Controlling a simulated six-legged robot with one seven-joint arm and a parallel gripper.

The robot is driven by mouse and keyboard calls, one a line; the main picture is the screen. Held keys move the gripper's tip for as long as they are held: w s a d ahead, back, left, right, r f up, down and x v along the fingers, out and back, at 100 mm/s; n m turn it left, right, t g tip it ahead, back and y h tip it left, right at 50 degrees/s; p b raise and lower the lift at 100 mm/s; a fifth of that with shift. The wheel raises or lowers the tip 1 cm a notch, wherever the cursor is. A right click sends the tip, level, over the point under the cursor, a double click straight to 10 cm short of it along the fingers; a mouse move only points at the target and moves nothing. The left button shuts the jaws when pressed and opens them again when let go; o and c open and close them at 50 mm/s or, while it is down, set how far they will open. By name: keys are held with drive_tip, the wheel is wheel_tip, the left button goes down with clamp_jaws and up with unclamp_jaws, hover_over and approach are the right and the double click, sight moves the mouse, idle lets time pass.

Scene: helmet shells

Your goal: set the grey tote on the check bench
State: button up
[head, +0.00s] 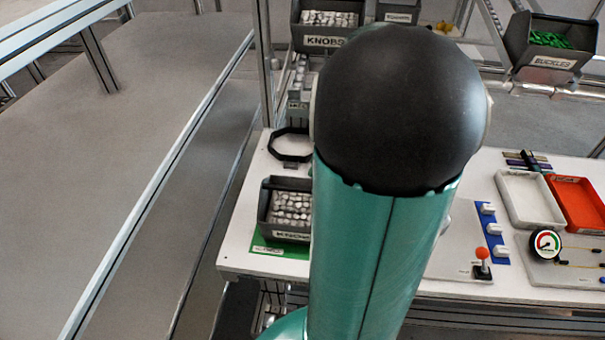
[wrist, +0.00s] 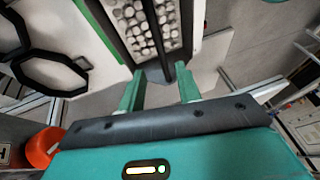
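The grey tote (head: 285,208), filled with whitish knobs and labelled KNOBS, stands upright on a green mat (head: 276,247) near the left front corner of a white bench (head: 236,252). In the wrist view the tote (wrist: 121,29) lies just beyond my gripper (wrist: 162,80). The two green fingers are apart, with a dark part of the tote near and between their tips; contact cannot be told. My arm hides my gripper in the head view. No label shows which surface is the check bench.
A dark octagonal ring (head: 290,145) lies behind the tote. A second KNOBS bin (head: 325,41) hangs above. On the right are a white tray (head: 530,200), a red tray (head: 580,203), a dial gauge (head: 545,243) and a red-knobbed lever (head: 482,256).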

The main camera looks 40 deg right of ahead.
drive_tip(key=s+a+r+m+t+h, duration=0.1)
drive_tip(key=a+r+m+h, duration=0.1)
drive_tip(key=a, duration=1.1)
drive_tip(key=s+a+r+m+t+h, duration=0.2)
drive_tip(key=a+r+m, duration=0.3)
drive_tip(key=a, duration=0.8)
drive_tip(key=shift+r, duration=0.45)
